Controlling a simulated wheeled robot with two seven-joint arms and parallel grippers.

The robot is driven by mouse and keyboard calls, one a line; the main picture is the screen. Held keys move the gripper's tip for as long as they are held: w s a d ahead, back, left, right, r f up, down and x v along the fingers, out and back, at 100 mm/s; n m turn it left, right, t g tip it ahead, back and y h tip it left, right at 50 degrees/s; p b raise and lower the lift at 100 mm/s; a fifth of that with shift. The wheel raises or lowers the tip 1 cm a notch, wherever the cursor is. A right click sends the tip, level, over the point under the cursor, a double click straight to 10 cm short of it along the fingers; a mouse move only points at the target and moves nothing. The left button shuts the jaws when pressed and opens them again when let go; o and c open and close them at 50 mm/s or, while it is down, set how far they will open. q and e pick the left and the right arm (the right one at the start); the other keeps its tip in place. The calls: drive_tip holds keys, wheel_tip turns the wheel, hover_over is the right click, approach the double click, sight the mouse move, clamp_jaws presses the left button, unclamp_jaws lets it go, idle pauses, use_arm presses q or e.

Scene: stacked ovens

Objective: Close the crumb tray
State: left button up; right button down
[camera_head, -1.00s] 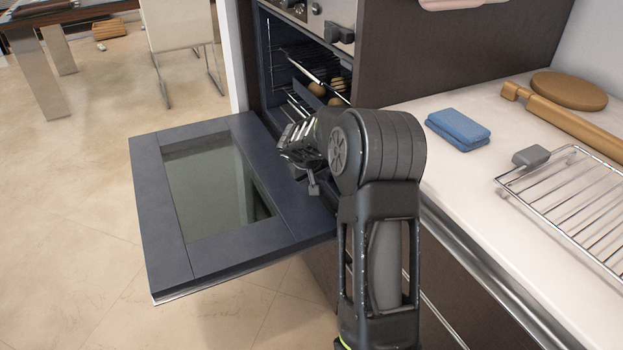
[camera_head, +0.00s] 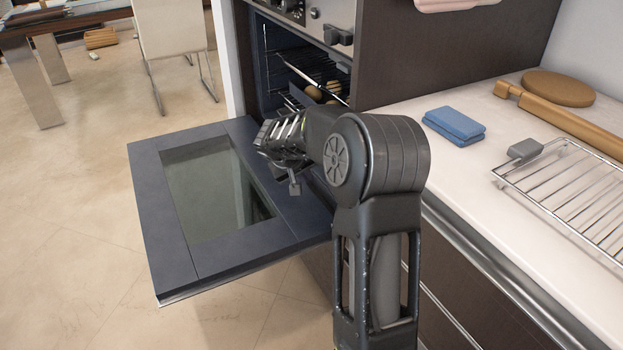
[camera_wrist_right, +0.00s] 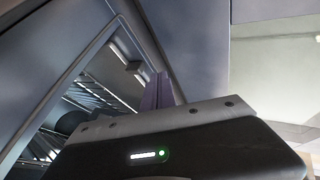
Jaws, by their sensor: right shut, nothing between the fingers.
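The oven (camera_head: 345,72) is open, with its glass door (camera_head: 165,225) folded down flat. A dark strip (camera_head: 312,97) shows at the front of the oven cavity, below the food; I cannot tell whether it is the crumb tray. My right gripper (camera_head: 272,138) is over the inner edge of the door, just outside the oven mouth. In the right wrist view its fingers (camera_wrist_right: 158,92) are shut and empty, beside the oven opening. My right arm hides the lower right of the opening. My left gripper is not in view.
Wire racks (camera_wrist_right: 85,95) and round brown food (camera_head: 313,92) are inside the oven. The counter (camera_head: 465,165) at right holds a blue cloth (camera_head: 454,125), a wire rack (camera_head: 570,190) and a rolling pin (camera_head: 560,118). The floor left of the door is clear.

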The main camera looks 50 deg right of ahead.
drive_tip(key=v, duration=0.5)
drive_tip(key=shift+w+a+r+p, duration=0.1)
drive_tip(key=shift+a+p, duration=0.15)
drive_tip(key=shift+p, duration=0.05)
